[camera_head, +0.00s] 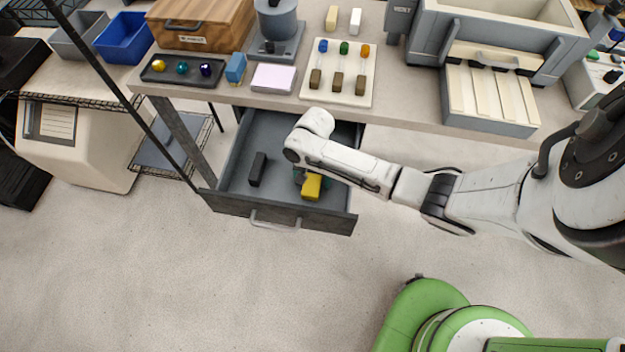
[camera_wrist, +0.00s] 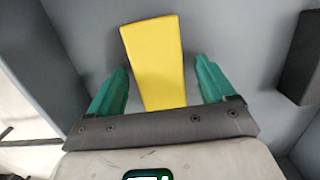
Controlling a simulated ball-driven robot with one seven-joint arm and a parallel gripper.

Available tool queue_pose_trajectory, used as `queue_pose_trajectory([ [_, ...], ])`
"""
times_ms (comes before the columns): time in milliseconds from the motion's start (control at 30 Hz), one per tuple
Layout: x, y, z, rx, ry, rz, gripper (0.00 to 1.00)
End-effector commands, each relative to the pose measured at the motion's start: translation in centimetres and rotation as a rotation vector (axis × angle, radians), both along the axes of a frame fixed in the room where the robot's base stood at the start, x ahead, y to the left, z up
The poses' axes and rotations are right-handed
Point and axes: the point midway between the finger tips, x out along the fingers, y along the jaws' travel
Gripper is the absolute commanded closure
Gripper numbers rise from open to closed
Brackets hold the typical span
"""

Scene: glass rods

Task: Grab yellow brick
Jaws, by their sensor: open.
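The yellow brick (camera_head: 311,187) lies in the open grey drawer (camera_head: 234,190) under the table, right of the drawer's middle. In the wrist view the yellow brick (camera_wrist: 157,62) lies between the two green fingers of my gripper (camera_wrist: 162,88), its long side running away from my palm. The fingers stand apart on either side of it, with a gap showing on each side. My gripper is open. In the head view my arm hides most of the gripper, and the lower end of the brick is hidden by my palm in the wrist view.
A black block (camera_head: 258,169) lies in the drawer left of the brick; it also shows in the wrist view (camera_wrist: 302,60). The drawer front with its handle (camera_head: 274,222) and the table edge bound the space. The floor before the drawer is clear.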

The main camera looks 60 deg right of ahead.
Motion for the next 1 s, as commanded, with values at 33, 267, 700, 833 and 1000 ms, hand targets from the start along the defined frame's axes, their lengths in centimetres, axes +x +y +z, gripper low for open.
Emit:
queue_pose_trajectory([
  [33,0.01,0.01,-0.18,-0.001,-0.001,0.000,0.17],
  [267,0.02,0.02,-0.24,0.000,-0.002,0.000,0.18],
  [700,0.01,0.02,-0.21,-0.001,-0.001,0.000,0.60],
  [833,0.01,0.02,-0.21,-0.001,-0.001,0.000,0.73],
  [1000,0.03,0.00,-0.18,0.000,-0.002,0.000,0.80],
])
